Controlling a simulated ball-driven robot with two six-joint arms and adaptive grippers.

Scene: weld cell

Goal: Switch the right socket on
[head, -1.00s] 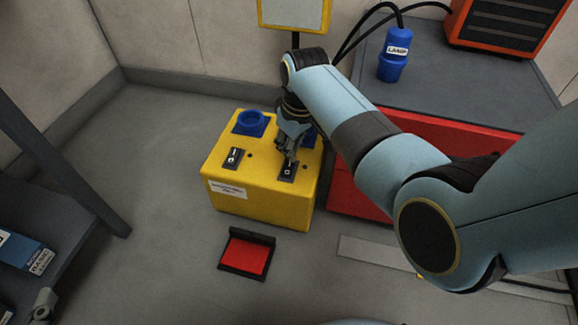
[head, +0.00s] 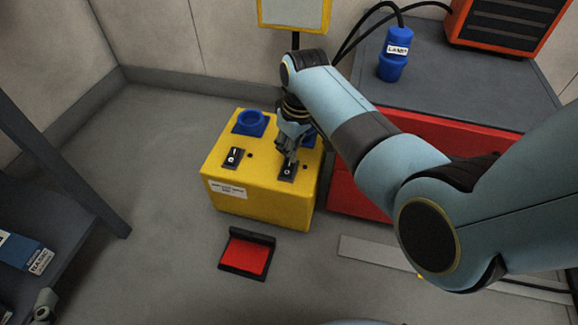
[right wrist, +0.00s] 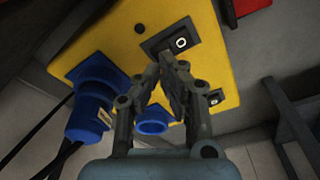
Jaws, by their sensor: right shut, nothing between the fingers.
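A yellow socket box (head: 262,204) stands on the floor with two blue sockets and two black switches on top. The left socket (head: 251,120) is empty. The right socket (head: 310,137) is mostly behind my right gripper in the head view; in the right wrist view a blue plug (right wrist: 92,115) sits in it. My right gripper (head: 290,156) is shut and empty, its tips just at the far end of the right switch (head: 287,172). In the right wrist view the tips are close by this switch (right wrist: 178,43), its O mark visible; I cannot tell whether they touch.
The left switch (head: 233,158) is beside the right one. A red and black item (head: 247,254) lies on the floor in front. A red cabinet (head: 350,196) stands right of the box, bearing a blue LAMP plug (head: 393,60).

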